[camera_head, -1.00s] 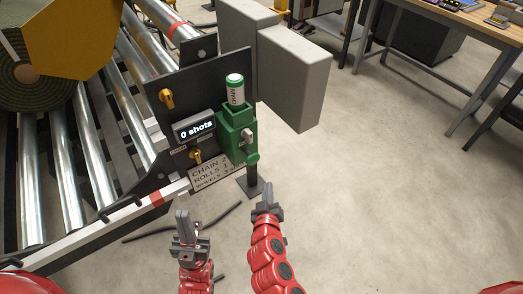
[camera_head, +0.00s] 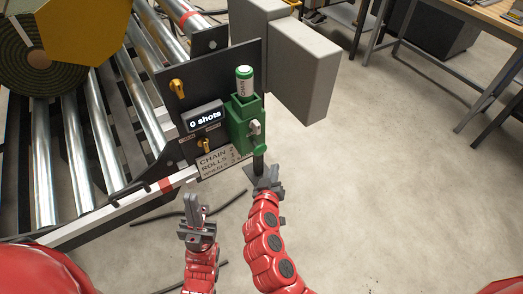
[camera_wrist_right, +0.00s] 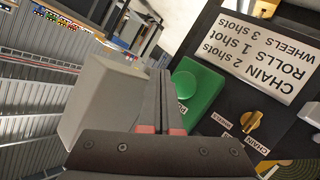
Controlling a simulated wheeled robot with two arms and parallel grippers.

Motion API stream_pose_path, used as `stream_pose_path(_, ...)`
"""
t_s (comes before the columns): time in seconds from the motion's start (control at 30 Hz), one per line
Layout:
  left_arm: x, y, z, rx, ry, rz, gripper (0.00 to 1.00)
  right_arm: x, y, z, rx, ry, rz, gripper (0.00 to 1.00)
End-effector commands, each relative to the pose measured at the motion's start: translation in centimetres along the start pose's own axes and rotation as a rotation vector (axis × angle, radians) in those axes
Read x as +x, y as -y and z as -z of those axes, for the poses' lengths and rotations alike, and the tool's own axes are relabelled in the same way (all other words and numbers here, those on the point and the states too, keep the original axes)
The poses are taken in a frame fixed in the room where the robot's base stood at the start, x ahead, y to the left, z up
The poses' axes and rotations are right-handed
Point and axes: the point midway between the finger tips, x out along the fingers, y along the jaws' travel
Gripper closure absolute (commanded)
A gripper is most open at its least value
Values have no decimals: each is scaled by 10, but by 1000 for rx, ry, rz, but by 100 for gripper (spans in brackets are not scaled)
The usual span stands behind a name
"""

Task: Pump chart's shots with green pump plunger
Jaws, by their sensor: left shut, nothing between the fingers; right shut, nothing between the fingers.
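The green pump (camera_head: 243,125) is mounted on a dark panel, with a white-and-green canister (camera_head: 244,82) upright on top. Its green round plunger (camera_head: 260,149) sticks out at the lower right; it also shows in the right wrist view (camera_wrist_right: 184,84). The display (camera_head: 206,117) reads "0 shots". The chart (camera_head: 217,161) reads CHAIN 2 shots, ROLLS 1 shot, WHEELS 3 shots, upside down in the right wrist view (camera_wrist_right: 255,55). My right gripper (camera_head: 266,174) is shut and empty, just below the plunger in the head view, apparently apart from it. My left gripper (camera_head: 194,207) is shut and empty, lower left.
Two yellow knobs (camera_head: 177,88) (camera_head: 205,146) sit on the panel. A grey box (camera_head: 299,72) stands behind it at the right. The roller conveyor (camera_head: 100,120) with a turf roll (camera_head: 38,60) fills the left.

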Motion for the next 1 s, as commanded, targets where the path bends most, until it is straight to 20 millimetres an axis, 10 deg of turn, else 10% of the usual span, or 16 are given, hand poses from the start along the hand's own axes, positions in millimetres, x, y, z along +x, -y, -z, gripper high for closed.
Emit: stream_pose_path(1.0, -11, 0, -2, 0, 0, 0, 100, 32, 24, 23, -1, 1, 0, 100)
